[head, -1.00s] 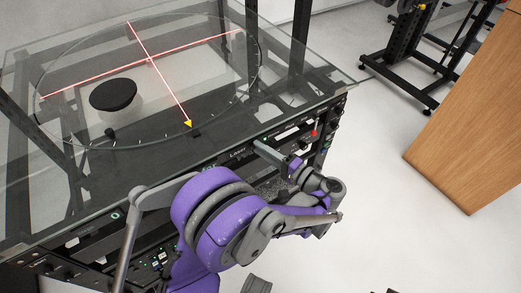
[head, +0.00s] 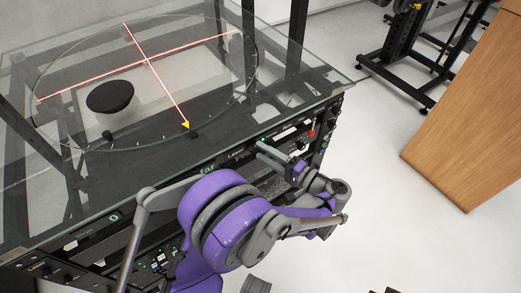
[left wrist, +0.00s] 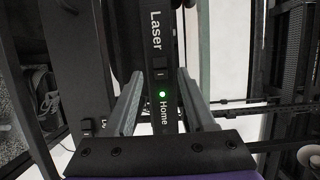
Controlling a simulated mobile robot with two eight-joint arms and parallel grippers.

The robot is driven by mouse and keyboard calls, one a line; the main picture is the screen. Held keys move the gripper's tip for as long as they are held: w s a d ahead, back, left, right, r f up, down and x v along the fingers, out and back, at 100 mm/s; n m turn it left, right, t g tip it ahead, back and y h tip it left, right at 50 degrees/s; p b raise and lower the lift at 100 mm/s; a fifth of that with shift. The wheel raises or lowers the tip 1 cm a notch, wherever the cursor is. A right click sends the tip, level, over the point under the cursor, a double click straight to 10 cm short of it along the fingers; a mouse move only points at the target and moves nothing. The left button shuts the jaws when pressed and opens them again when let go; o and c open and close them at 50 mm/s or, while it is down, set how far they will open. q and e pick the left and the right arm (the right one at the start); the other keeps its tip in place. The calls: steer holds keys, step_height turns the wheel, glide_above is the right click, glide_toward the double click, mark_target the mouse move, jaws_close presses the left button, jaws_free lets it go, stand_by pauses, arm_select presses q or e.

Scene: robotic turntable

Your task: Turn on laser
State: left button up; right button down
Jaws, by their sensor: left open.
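A black front panel with a white "Laser" label (left wrist: 156,30) shows in the left wrist view. Just below the label is a small dark switch (left wrist: 161,70) with a light mark. Below it are a lit green lamp (left wrist: 162,95) and the word "Home" (left wrist: 165,113). My left gripper (left wrist: 160,88) is open and empty. Its two fingers stand either side of the panel strip; whether they touch it I cannot tell. In the head view the left gripper (head: 262,149) is at the rack front (head: 230,160), below the glass edge. My right gripper is not in view.
A glass turntable top (head: 215,40) carries red crossed laser lines (head: 148,62), a yellow arrow (head: 186,125) and a black round stand (head: 110,95). A red knob or switch (head: 311,134) is right of the gripper.

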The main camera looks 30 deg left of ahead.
arm_select(q)
steer(key=s+d, duration=0.1)
steer(key=d, duration=0.8)
steer(key=shift+s+p, duration=0.25)
steer(key=shift+p, duration=0.15)
